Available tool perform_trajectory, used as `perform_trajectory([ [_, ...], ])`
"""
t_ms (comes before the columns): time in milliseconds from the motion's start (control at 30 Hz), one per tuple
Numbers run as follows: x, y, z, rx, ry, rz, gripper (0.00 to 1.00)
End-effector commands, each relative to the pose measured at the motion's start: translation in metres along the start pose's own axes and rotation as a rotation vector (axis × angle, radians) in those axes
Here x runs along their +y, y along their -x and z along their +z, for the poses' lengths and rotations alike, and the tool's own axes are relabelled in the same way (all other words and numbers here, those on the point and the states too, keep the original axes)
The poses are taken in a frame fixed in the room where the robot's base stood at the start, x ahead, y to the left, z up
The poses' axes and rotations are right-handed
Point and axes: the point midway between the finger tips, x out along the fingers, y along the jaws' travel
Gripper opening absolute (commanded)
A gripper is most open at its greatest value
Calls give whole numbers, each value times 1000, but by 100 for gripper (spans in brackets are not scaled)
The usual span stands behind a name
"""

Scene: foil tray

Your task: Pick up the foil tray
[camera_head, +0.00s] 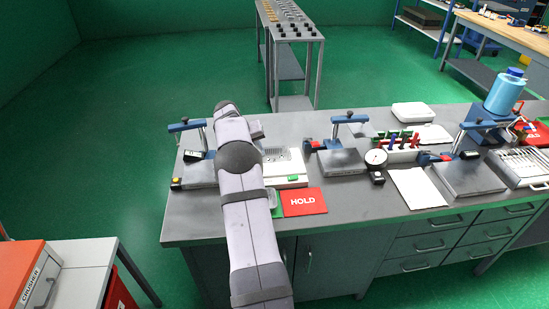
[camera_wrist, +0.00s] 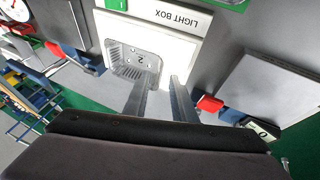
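The foil tray (camera_wrist: 121,54) is a shallow silver tray with ridged walls and a "2" on its floor. It lies on the white light box (camera_wrist: 185,42) in the wrist view. In the head view the light box (camera_head: 293,182) shows beside my arm, with a grey patch of the tray (camera_head: 272,156) partly hidden by the arm. My gripper (camera_wrist: 163,77) is open, its two fingers apart. In the wrist view the left finger overlaps the tray's near right part and the right finger lies over the light box's edge. I cannot tell whether either touches. Nothing is held.
A red HOLD card (camera_head: 304,202) lies in front of the light box. Clamp stands with blue handles (camera_head: 349,119) flank it, one close by on the left (camera_head: 185,125). A dial gauge (camera_head: 376,158) and white sheet (camera_head: 417,188) are further right.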

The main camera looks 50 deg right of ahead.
Motion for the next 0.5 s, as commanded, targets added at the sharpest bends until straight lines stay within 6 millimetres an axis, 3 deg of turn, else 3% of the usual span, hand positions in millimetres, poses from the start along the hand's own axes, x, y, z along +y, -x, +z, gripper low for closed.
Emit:
perform_trajectory([
  [500,2,-42,-5,-2,0,-1,24],
])
